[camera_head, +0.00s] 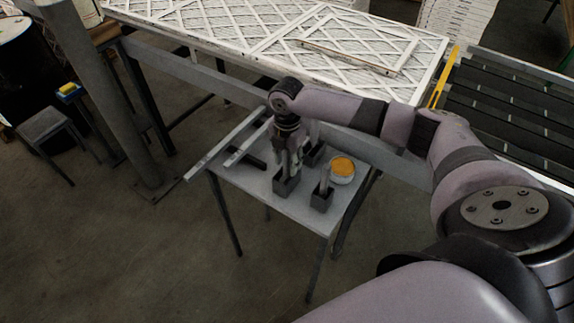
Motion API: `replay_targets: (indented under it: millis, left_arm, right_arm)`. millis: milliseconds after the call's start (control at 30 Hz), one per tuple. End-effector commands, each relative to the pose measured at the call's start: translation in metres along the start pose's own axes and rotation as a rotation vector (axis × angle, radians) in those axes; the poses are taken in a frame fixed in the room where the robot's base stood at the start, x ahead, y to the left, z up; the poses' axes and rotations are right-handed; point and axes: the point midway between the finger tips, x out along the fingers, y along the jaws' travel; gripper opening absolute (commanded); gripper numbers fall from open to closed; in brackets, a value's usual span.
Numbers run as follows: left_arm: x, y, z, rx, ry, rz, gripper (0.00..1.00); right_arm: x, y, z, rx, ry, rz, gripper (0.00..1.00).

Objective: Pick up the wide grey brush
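A small grey table (262,198) stands in the middle of the view. Several dark grey box-shaped holders stand on it: one in front (286,187), one at the right (322,202) with an upright handle (325,178) in it, and one behind (315,155). My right gripper (291,168) points down directly above the front holder, its fingers by something upright there. Whether the fingers are apart or closed on it is too small to tell. I cannot tell which item is the wide grey brush. My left gripper is out of view.
A round tin with orange contents (342,168) stands at the table's right. A dark T-shaped piece (247,158) and long pale rails (222,150) lie at the left. A large bench with white lattice filter panels (225,35) is behind; a dark slatted conveyor (510,115) is at right.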

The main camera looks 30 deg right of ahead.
Motion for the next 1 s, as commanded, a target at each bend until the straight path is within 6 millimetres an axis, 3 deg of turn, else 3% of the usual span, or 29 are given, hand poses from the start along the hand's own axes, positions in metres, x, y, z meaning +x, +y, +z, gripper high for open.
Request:
replay_targets:
  millis: [67,633,1000]
  left_arm:
    - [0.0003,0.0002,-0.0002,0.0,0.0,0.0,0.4]
    - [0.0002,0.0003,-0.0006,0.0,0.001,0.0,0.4]
    - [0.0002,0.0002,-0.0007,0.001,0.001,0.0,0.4]
  right_arm:
    - [-0.0001,0.0002,-0.0001,0.0,0.0,0.0,0.38]
    - [-0.0008,0.0003,-0.0001,0.0,0.0,0.001,0.0]
    - [-0.001,0.0004,0.0,0.0,0.0,0.001,0.0]
